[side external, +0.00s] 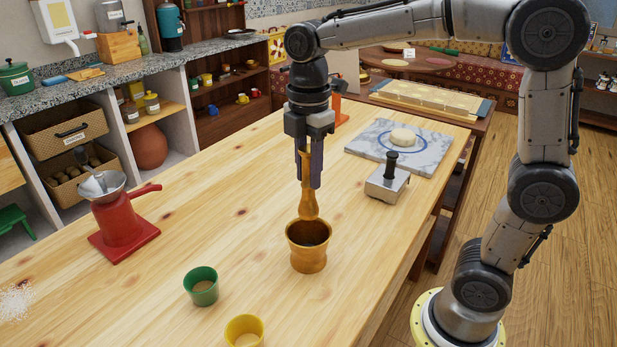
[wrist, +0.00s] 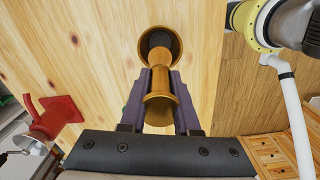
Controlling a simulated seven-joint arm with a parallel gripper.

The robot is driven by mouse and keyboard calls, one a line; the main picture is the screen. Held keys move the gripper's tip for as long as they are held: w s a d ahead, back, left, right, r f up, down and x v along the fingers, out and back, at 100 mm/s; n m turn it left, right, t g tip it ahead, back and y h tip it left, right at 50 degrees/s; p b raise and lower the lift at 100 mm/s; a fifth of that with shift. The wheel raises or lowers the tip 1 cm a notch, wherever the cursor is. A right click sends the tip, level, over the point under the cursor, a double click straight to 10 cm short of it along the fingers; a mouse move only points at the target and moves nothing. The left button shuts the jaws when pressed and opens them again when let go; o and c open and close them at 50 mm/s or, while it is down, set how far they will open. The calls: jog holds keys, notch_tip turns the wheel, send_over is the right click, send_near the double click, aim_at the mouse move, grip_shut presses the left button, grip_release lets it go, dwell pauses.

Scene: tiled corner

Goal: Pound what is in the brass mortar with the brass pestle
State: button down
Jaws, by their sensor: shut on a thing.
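The brass mortar (side external: 308,250) stands upright on the wooden table; its inside looks dark and I cannot make out what it holds. My gripper (side external: 310,172) is shut on the brass pestle (side external: 308,200), which hangs upright with its knobbed lower end just above or at the mortar's mouth. In the wrist view the pestle (wrist: 160,97) sits between the two purple-grey fingers of my gripper (wrist: 160,78), and the mortar (wrist: 148,43) shows beyond it, partly covered by the pestle's end. I cannot tell whether the pestle touches the mortar.
A green cup (side external: 201,287) and a yellow cup (side external: 244,331) stand in front of the mortar. A red grinder (side external: 118,225) is at the left. A metal block with a black handle (side external: 388,180) and a marble slab (side external: 430,150) with dough lie to the right. Table around the mortar is clear.

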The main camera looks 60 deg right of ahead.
aim_at(308, 208)
jog(key=shift+f, duration=4.2)
jog(key=shift+f, duration=0.1)
jog(key=shift+f, duration=1.45)
jog(key=shift+r, duration=0.2)
jog(key=shift+r, duration=1.4)
jog(key=shift+f, duration=0.15)
